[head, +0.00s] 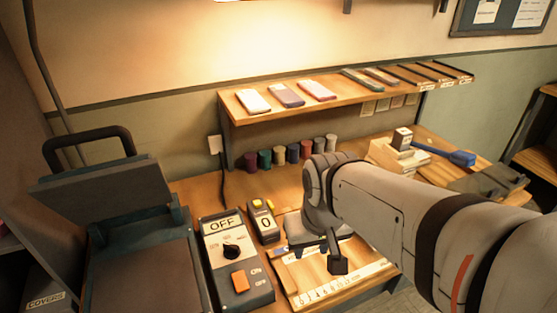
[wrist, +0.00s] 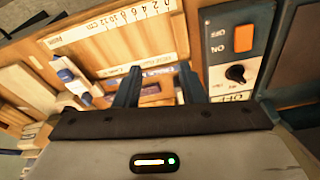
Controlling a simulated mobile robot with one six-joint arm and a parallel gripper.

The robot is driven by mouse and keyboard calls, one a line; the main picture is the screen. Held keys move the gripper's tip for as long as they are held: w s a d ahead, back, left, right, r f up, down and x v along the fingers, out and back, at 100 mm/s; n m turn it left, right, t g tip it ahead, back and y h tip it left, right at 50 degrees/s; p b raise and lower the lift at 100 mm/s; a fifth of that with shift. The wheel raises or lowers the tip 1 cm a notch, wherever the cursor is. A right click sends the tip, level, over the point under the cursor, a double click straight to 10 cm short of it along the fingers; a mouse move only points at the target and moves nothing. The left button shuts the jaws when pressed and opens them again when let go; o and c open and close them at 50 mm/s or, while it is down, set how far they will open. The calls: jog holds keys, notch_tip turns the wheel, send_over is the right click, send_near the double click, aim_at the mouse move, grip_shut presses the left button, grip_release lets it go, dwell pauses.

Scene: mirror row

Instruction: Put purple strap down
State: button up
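My gripper (head: 318,258) hangs over the wooden measuring board (head: 372,280) on the bench. In the wrist view its two dark fingers (wrist: 158,88) stand apart. A small purple patch (wrist: 150,88), perhaps the strap, shows between them above brown wood. I cannot tell whether it lies on the board or is touched by a finger. No purple strap shows at the gripper in the head view, where the hand hides part of the board. The board's ruler (wrist: 120,38) is in clear sight in the wrist view.
A control box (head: 235,262) with a dial and orange switch and a small counter (head: 263,222) stand left of the board. Several coloured rolls (head: 292,153) line up under a shelf (head: 345,97) holding flat pieces. A blue-handled tool (head: 445,153) lies at the right.

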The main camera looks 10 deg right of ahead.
jog(key=shift+o, duration=1.4)
jog(key=shift+w+d+r, duration=0.1)
jog(key=shift+w, duration=0.15)
jog(key=shift+o, duration=1)
jog(key=w+d+n+g+p, duration=0.1)
jog(key=w+d+n+p, duration=0.2)
jog(key=w+n, duration=0.5)
jog(key=shift+w+d, duration=0.2)
jog(key=shift+w, duration=0.65)
jog(key=w+d+f+n+p, duration=0.1)
jog(key=w+d+f+n, duration=0.1)
jog(key=w+n, duration=0.1)
jog(key=w+d+f+n+g+p, duration=0.1)
jog(key=w+d+f+n, duration=0.1)
jog(key=w+f+n, duration=0.1)
jog(key=w+d+f+n+p, duration=0.1)
jog(key=w+d+f+n, duration=0.1)
jog(key=w+n, duration=0.2)
jog(key=shift+w+d+f+n, duration=0.2)
jog(key=shift+w+n, duration=0.1)
jog(key=shift+n, duration=0.6)
jog(key=shift+w+d+f+p, duration=0.1)
jog(key=shift+d+f+p, duration=0.1)
jog(key=shift+f, duration=1.1)
jog(key=shift+w+d+f+p, duration=0.1)
jog(key=shift+f+p, duration=0.15)
jog(key=shift+f, duration=1.1)
jog(key=shift+d+f+p, duration=0.1)
jog(key=shift+f+p, duration=0.1)
jog(key=shift+f, duration=1.1)
